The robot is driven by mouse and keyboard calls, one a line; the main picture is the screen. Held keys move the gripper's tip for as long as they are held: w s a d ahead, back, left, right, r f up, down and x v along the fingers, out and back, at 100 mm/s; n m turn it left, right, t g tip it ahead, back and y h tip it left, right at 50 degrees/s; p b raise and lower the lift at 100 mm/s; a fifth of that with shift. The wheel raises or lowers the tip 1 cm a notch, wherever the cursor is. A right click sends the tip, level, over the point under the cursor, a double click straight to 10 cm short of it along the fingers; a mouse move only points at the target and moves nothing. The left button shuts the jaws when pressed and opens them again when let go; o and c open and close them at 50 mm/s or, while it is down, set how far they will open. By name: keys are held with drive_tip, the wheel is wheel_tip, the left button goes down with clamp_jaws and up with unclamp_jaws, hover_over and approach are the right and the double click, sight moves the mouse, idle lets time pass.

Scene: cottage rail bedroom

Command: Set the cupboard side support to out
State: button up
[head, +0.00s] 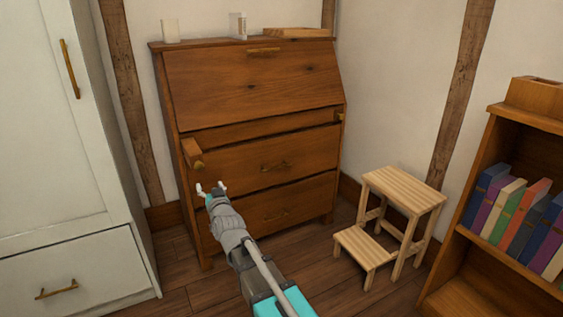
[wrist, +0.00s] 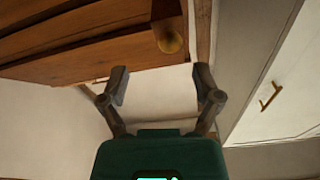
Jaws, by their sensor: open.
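The wooden bureau (head: 250,85) stands against the wall with its slanted front closed. The cupboard side support (head: 191,148) is a short wooden bar at its left, sticking out from the front, with a brass knob (head: 198,165) on its end. The knob also shows in the wrist view (wrist: 170,38), on the end of the bar. My gripper (head: 211,188) is open and empty, a little below and right of the knob in the head view. In the wrist view my gripper (wrist: 161,80) has its fingers spread, apart from the knob.
The other support's knob (head: 340,117) sits close to the bureau's right side. A white cupboard (head: 50,130) stands close at left. A wooden step stool (head: 405,188) and a bookcase (head: 490,130) are at right. Small items and a tray (head: 295,33) are on the bureau top.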

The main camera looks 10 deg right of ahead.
drive_tip(key=s+d+r+g+h+p, duration=0.2)
drive_tip(key=s+d+r+g+p, duration=0.5)
drive_tip(key=p, duration=1)
drive_tip(key=s+d+r+g+h+p, duration=0.2)
drive_tip(key=s+d+r+g+p, duration=0.5)
drive_tip(key=s+d+p, duration=0.4)
drive_tip(key=s+g+p, duration=0.1)
drive_tip(key=p, duration=0.5)
drive_tip(key=shift+d+r+g, duration=0.35)
drive_tip(key=shift+r+g, duration=0.05)
idle(0.7)
drive_tip(key=shift+f, duration=0.1)
idle(0.3)
